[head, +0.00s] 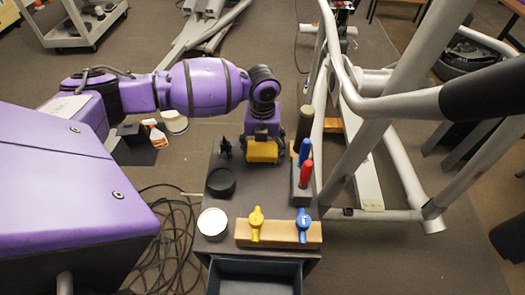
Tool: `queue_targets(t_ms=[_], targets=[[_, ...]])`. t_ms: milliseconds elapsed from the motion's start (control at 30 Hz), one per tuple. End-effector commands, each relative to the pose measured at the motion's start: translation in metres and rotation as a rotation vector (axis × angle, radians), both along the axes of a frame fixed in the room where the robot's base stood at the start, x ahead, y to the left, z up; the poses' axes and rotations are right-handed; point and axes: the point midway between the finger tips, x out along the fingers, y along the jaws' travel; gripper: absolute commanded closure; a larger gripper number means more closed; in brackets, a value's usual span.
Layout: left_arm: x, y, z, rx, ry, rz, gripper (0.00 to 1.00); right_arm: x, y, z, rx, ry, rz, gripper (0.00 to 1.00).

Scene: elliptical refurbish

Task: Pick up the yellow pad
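The yellow pad (262,152) shows at the far end of the small grey cart top. My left arm reaches in from the left and bends down there. My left gripper (263,138) is directly above and against the pad in the picture. Its fingers are mostly hidden by its own purple body and wrist, so I cannot tell whether they are open or closed on the pad. I also cannot tell whether the pad rests on the cart or is held just above it. My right gripper is not in view.
The cart top (262,200) holds a black ring (221,182), a white-topped can (212,222), a wooden block (279,233) with yellow and blue handled tools, and a holder with blue (305,152) and red (306,173) handles. A grey elliptical frame (345,160) stands close on the right.

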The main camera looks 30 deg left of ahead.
Motion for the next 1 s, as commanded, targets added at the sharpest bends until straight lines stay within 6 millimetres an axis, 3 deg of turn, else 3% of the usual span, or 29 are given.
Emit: queue_targets(t_ms=[367,633,900,1000], targets=[[0.001,0.000,0.003,0.000,-0.001,0.000,0.49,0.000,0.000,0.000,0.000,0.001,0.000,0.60],[0.002,0.000,0.035,0.000,-0.004,-0.001,0.49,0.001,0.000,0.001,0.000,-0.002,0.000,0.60],[-0.046,-0.024,0.097,0.000,-0.005,-0.005,0.49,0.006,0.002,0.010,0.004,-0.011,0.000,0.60],[-0.071,-0.037,0.105,0.000,-0.001,-0.007,0.49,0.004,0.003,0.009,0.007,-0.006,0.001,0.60]])
